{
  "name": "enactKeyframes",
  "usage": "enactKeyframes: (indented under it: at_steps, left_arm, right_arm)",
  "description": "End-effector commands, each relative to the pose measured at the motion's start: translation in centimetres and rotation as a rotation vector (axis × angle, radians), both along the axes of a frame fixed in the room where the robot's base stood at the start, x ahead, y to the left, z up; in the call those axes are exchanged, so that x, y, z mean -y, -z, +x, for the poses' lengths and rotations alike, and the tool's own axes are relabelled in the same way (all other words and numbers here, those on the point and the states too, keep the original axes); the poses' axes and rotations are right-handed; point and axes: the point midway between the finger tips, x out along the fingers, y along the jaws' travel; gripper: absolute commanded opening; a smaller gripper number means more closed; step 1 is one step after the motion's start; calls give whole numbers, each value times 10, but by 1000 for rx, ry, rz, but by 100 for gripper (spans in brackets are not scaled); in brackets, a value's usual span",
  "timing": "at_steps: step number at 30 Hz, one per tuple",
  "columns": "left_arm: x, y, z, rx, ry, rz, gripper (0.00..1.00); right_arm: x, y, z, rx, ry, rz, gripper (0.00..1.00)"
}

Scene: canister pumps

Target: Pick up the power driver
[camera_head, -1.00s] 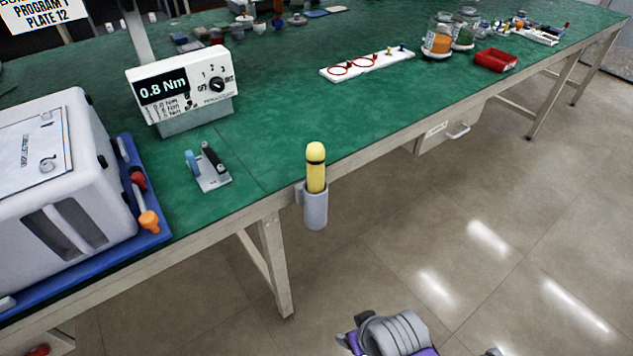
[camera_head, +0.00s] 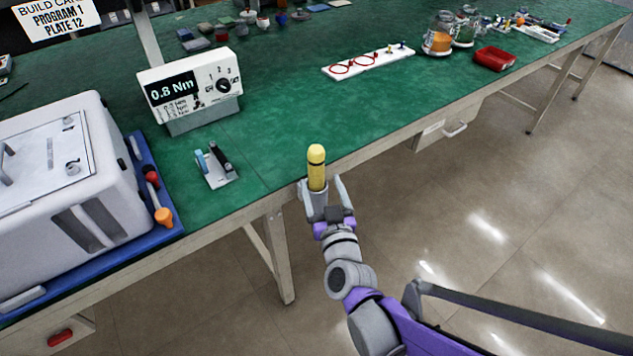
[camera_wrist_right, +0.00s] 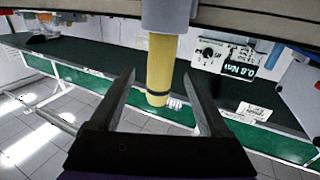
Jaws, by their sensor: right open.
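The yellow power driver (camera_head: 317,172) stands upright in a grey holder fixed to the front edge of the green table. My right gripper (camera_head: 322,190) is open in front of the holder, with a finger to each side of the driver in the picture. In the right wrist view the driver (camera_wrist_right: 161,68) hangs upside down from the grey holder (camera_wrist_right: 168,14), between the spread fingers of my right gripper (camera_wrist_right: 160,85). I cannot tell whether a finger touches it. The arm and gripper mostly hide the holder in the head view. My left gripper is out of view.
A white torque display (camera_head: 190,88) and a small stand (camera_head: 217,168) are on the table (camera_head: 265,130) to the left. A white machine (camera_head: 60,190) sits on a blue mat. A white plate with red rings (camera_head: 368,62) lies behind. Open floor is at right.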

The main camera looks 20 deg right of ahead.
Motion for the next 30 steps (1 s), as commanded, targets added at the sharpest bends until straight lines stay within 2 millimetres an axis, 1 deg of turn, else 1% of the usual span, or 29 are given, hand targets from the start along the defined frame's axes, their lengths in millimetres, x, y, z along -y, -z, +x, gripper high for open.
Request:
enactKeyframes:
  at_steps: [1,3,6,11,14,17,21,28,29,30]
  left_arm:
    - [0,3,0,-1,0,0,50]
    - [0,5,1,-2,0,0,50]
    - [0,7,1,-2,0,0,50]
    - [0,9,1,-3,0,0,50]
    - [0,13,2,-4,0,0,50]
    - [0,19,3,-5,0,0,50]
    - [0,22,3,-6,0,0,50]
    - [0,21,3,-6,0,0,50]
    - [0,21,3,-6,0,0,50]
    - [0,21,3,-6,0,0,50]
  right_arm:
    - [2,2,10,-1,1,-1,80]
    - [3,2,20,-2,0,-1,80]
    - [4,2,29,-2,-1,0,80]
    - [5,2,37,-2,-1,0,80]
    - [6,5,48,-2,-1,0,80]
    - [8,8,64,-3,-1,0,80]
    - [11,7,81,-2,-1,-1,80]
    - [11,5,83,-2,-2,1,80]
    - [11,5,83,-2,-2,1,76]
    - [10,5,83,-2,-2,1,69]
